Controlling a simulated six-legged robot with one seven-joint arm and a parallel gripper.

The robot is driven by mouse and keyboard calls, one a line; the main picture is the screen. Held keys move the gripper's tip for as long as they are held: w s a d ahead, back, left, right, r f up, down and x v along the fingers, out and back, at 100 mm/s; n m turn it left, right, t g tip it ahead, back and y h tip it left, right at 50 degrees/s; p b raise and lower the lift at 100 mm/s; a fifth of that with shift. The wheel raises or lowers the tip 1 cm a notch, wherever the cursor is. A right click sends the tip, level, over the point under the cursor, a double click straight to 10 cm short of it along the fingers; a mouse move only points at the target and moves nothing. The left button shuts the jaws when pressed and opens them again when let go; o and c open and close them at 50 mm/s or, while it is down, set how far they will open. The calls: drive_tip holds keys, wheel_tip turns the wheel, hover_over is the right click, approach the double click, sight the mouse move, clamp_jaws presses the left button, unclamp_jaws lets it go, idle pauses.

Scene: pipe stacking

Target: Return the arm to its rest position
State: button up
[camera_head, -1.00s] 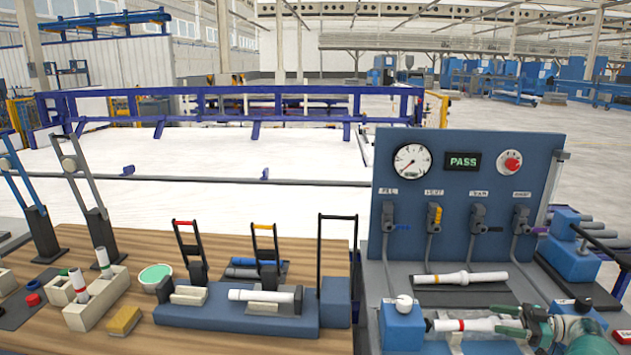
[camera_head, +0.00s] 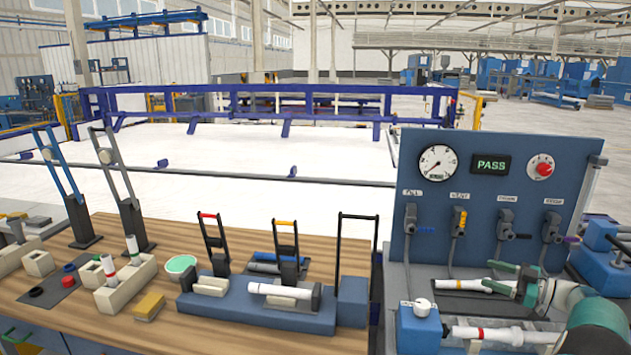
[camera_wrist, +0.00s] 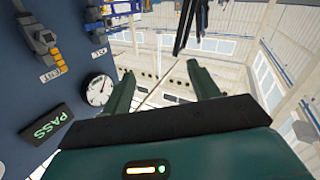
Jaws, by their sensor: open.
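My gripper (camera_head: 506,276) is at the lower right of the head view, over the test bench in front of the blue panel. Its two green fingers are spread, with nothing seen between them. In the wrist view my gripper (camera_wrist: 162,82) is open too, its fingers apart against the hall's roof and windows. The blue panel (camera_head: 446,206) carries a gauge (camera_head: 437,163), a PASS display (camera_head: 491,165) and a red knob (camera_head: 541,168). A white pipe (camera_head: 468,284) lies on the bench, partly hidden by my gripper. Another white pipe with a red band (camera_head: 490,335) lies nearer, partly hidden by my arm.
A wooden bench (camera_head: 232,333) on the left holds a blue fixture (camera_head: 250,306) with a white pipe, and upright pipes in a beige block (camera_head: 125,285). Tall levers (camera_head: 121,195) stand behind. A blue box with a white knob (camera_head: 420,330) is close left of my arm.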

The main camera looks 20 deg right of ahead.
drive_tip(key=w+a+r+m+t+h, duration=0.15)
drive_tip(key=w+a+r+h, duration=0.35)
drive_tip(key=w+r, duration=0.65)
drive_tip(key=w+a+r+m+t+h, duration=0.25)
drive_tip(key=w+a+r+h, duration=0.35)
drive_tip(key=a+r, duration=0.55)
drive_tip(key=a+r+m+g+h, duration=0.2)
drive_tip(key=a+r+m+h, duration=0.15)
drive_tip(key=a, duration=0.55)
drive_tip(key=s+a+f+g+y, duration=0.1)
drive_tip(key=s+a+f+g, duration=0.2)
drive_tip(key=s+a+f, duration=0.3)
drive_tip(key=s+a+f+m+g+y, duration=0.1)
drive_tip(key=s+a+f+g, duration=0.3)
drive_tip(key=s+a, duration=1)
drive_tip(key=s+a+f+g+y, duration=0.3)
drive_tip(key=s+a+f, duration=0.5)
drive_tip(key=s, duration=0.7)
drive_tip(key=shift+s+a+f+g, duration=0.2)
drive_tip(key=shift+a+g, duration=0.5)
drive_tip(key=shift+a, duration=0.55)
drive_tip(key=shift+r+m, duration=0.1)
drive_tip(key=shift+m, duration=0.15)
drive_tip(key=c, duration=0.5)
drive_tip(key=shift+d, duration=0.1)
drive_tip(key=shift+d, duration=0.1)
